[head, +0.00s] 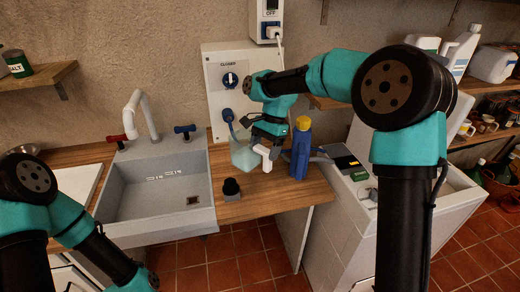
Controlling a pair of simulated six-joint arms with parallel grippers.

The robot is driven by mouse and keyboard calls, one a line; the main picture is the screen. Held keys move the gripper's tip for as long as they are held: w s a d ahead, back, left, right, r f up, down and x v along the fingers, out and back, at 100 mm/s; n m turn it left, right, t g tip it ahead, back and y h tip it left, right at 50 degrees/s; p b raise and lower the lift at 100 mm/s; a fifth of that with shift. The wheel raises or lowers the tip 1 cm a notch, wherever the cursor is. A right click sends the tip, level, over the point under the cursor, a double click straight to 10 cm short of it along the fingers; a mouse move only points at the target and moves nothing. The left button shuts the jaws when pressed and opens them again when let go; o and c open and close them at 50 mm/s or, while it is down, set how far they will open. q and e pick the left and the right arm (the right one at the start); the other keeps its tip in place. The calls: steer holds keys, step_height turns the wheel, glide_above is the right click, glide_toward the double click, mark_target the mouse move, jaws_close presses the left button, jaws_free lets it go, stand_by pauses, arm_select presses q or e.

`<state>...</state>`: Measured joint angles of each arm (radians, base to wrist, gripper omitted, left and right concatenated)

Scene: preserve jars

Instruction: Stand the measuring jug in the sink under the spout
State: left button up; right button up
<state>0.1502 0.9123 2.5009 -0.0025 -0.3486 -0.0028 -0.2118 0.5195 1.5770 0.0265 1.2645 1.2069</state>
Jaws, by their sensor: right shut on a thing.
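The measuring jug (243,157) is a pale, see-through blue-green vessel on or just above the wooden counter, right of the sink. My right gripper (264,146) is shut on it from the right and hides part of it; I cannot tell whether its base touches the counter. The grey sink (134,205) is left of the jug, its basin empty apart from markings and a dark drain. The white spout (143,105) curves over the back of the sink, between a red tap and a blue tap. My left gripper is out of view; its arm is at lower left.
A blue bottle with a yellow cap (301,148) stands close to the right of my right gripper. A small black object (231,188) is on the counter near the sink's right edge. A wall panel (230,88) with a dial is behind the jug.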

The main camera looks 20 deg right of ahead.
steer(key=n, duration=0.2)
steer(key=d+r+n+g+h, duration=0.1)
steer(key=s+n, duration=0.1)
steer(key=n, duration=0.1)
steer(key=shift+d+r+n+h, duration=0.15)
steer(key=shift+d+n+h, duration=0.05)
steer(key=shift+n+h, duration=0.1)
steer(key=n, duration=0.1)
steer(key=d+r+n+h, duration=0.1)
steer(key=n, duration=0.1)
steer(key=s+n+h, duration=0.1)
steer(key=n, duration=0.1)
steer(key=shift+d+r+g, duration=0.3)
steer(key=shift+d+g, duration=0.05)
steer(key=shift+g, duration=0.05)
